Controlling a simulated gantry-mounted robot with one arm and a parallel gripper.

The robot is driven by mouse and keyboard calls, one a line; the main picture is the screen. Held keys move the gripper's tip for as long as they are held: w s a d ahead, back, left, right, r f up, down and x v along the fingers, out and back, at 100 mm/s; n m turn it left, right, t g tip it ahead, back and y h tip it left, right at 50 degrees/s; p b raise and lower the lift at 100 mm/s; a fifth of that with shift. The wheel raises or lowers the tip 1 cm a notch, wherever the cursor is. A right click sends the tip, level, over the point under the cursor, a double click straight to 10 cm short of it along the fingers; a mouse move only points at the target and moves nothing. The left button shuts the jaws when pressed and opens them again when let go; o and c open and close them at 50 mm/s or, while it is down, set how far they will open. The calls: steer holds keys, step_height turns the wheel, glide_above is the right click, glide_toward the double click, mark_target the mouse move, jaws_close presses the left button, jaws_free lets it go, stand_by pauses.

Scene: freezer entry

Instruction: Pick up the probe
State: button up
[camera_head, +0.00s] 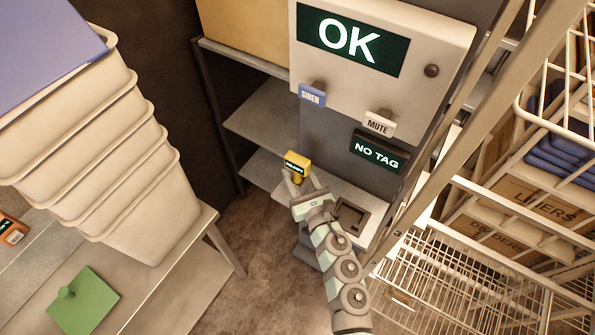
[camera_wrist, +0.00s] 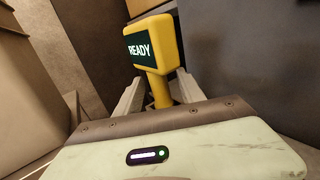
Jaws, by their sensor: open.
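The probe (camera_head: 297,163) is yellow with a dark screen that reads READY. It stands upright on the light ledge below the grey panel. In the wrist view the probe (camera_wrist: 155,48) has a wide head on a narrow yellow stem. My gripper (camera_head: 300,182) is at the probe, with its fingers low beside the stem. In the wrist view my gripper (camera_wrist: 158,96) is open, with one finger on each side of the stem. I cannot tell whether either finger touches it. The foot of the stem is hidden behind my gripper body.
A control box (camera_head: 385,55) reads OK, with SIREN and MUTE tabs below and a NO TAG display (camera_head: 379,152). A square recess (camera_head: 350,216) is in the ledge right of my gripper. Stacked white bins (camera_head: 150,205) stand left; wire racks (camera_head: 450,270) stand right.

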steer(key=shift+c, duration=0.4)
jaws_close()
